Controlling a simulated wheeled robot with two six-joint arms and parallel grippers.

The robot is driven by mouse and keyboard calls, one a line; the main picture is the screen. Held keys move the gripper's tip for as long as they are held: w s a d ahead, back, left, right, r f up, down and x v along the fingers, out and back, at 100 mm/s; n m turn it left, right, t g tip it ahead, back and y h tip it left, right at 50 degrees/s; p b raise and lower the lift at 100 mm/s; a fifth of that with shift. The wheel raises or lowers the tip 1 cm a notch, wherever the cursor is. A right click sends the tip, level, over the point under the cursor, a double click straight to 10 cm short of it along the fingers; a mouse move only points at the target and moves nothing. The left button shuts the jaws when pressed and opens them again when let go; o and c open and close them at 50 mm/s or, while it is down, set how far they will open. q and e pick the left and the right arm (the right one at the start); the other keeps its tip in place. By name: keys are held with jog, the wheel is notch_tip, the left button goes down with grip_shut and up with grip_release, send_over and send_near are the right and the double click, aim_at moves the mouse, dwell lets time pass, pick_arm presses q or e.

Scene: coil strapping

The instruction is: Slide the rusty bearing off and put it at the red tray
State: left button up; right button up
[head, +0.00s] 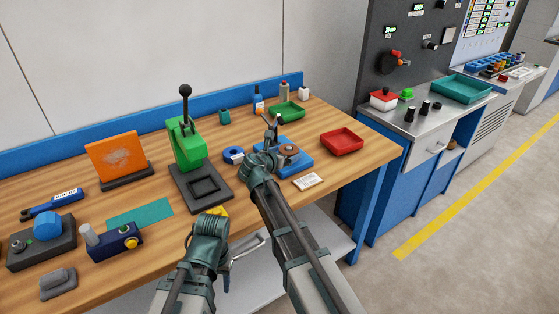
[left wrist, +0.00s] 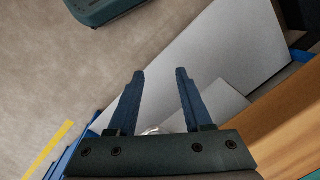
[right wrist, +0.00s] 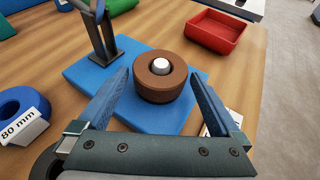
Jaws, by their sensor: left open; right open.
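The rusty bearing (right wrist: 152,88) is a thick brown ring around a pale post (right wrist: 161,64) on a blue base (right wrist: 88,72); it also shows in the head view (head: 291,150). My right gripper (right wrist: 161,76) is open, its fingers on either side of the bearing's near part; whether they touch it I cannot tell. The red tray (head: 342,141) lies right of the base and looks empty; it is also in the right wrist view (right wrist: 216,31). My left gripper (left wrist: 160,72) is open and empty, off the table's front edge above the floor and a pale surface.
A dark upright bracket (right wrist: 97,35) stands on the blue base, left of the bearing. A blue ring (head: 233,154) with an "80 mm" card (right wrist: 25,127) lies to its left. A green tray (head: 287,111) is behind. A white card (head: 308,181) lies in front. Bare wood surrounds the red tray.

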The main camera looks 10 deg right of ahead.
jog(key=shift+x, duration=0.85)
grip_shut()
dwell(0.4)
jog(key=shift+r, duration=0.15)
jog(key=shift+r+p, duration=2.65)
jog(key=shift+r, duration=0.05)
jog(key=shift+f, duration=0.1)
